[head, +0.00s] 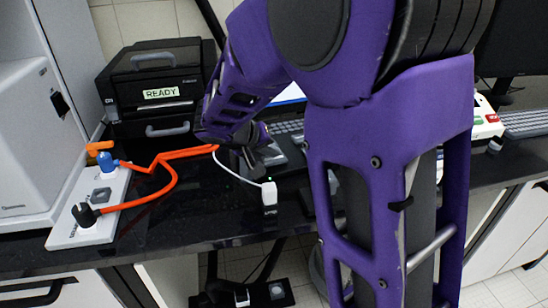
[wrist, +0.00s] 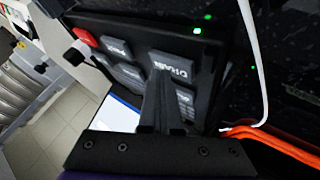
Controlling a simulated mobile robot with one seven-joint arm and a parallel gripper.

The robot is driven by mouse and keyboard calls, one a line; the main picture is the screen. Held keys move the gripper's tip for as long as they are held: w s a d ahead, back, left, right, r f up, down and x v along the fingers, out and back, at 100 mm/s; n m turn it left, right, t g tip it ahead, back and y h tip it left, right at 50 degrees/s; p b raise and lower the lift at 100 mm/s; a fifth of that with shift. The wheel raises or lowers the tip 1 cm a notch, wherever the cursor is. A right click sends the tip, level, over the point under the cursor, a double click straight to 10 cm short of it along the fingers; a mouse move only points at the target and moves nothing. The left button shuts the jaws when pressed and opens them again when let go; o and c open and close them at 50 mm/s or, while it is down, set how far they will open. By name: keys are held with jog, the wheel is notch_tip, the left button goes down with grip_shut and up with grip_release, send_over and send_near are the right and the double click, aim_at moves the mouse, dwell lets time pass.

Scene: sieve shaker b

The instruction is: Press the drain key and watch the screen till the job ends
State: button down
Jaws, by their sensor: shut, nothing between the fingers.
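The key panel (wrist: 130,40) fills the upper middle of the wrist view, turned upside down. It has several grey keys and one red key (wrist: 87,37). The drain key (wrist: 171,67), its label upside down, is right at the fingertips of my gripper (wrist: 157,78). The gripper is shut and empty. I cannot tell whether the tips touch the key or how far it is pressed. In the head view my gripper (head: 248,162) is low over the bench, partly behind my arm. A pale lit screen (head: 289,93) shows partly behind my arm; its text is not readable.
A black printer-like box (head: 155,75) with a READY label stands at the back left. Orange tubing (head: 150,190) runs from a white plate (head: 92,215) on the left. A white cable (head: 235,177) leads to a small white block (head: 269,195) near my gripper.

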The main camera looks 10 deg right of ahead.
aim_at(272, 161)
jog(key=shift+r, duration=0.5)
jog(key=shift+r+p, duration=1.3)
jog(key=shift+r, duration=1.25)
